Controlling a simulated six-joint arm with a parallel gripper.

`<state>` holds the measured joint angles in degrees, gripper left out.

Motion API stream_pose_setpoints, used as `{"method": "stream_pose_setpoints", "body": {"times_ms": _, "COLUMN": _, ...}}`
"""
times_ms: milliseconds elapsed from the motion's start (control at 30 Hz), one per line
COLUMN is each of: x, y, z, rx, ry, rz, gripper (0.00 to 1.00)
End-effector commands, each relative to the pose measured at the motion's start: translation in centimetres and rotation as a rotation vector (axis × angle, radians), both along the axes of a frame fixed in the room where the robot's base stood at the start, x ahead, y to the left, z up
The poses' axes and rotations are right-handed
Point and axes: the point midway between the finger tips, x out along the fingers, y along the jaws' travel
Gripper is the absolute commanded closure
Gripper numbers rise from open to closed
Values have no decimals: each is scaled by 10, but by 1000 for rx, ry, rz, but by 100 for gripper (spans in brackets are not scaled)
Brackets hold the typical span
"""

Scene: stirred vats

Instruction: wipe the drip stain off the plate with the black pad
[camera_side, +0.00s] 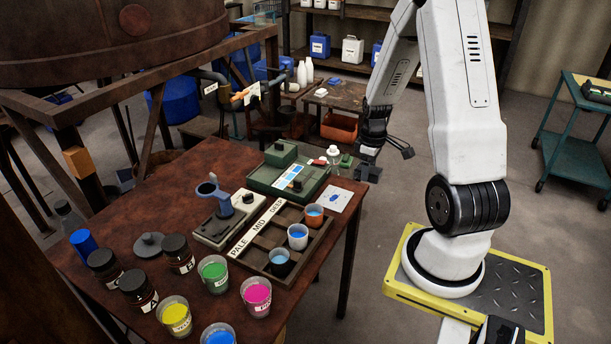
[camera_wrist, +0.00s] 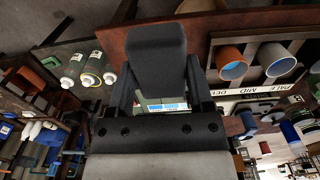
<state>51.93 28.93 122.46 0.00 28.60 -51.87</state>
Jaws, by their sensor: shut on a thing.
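The white plate (camera_side: 342,205) lies flat at the right end of the table, with a small blue drip stain (camera_side: 333,196) on it. My gripper (camera_side: 369,158) is above and to the right of the plate in the side view, apart from it, past the table's edge. It is shut on the black pad (camera_side: 368,173), a dark block that also fills the upper middle of the wrist view (camera_wrist: 155,55) between the two fingers. I cannot make out the plate or the stain in the wrist view.
A green device (camera_side: 290,178) with a small display stands left of the plate. A rack (camera_side: 256,254) labelled PALE, MID and DEEP holds several cups near the plate. Glasses of coloured liquid and dark jars (camera_side: 139,290) crowd the table's front left. Open floor lies right of the table.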

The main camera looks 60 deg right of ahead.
Motion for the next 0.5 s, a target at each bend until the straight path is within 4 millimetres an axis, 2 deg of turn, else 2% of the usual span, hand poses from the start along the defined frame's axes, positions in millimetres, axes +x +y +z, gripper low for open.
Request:
{"method": "stream_pose_setpoints", "body": {"times_ms": 400, "x": 75, "y": 19, "z": -32, "rx": 1, "ry": 1, "rz": 6, "gripper": 81}}
{"method": "stream_pose_setpoints", "body": {"times_ms": 500, "x": 87, "y": 24, "z": -38, "rx": 1, "ry": 1, "rz": 5, "gripper": 81}}
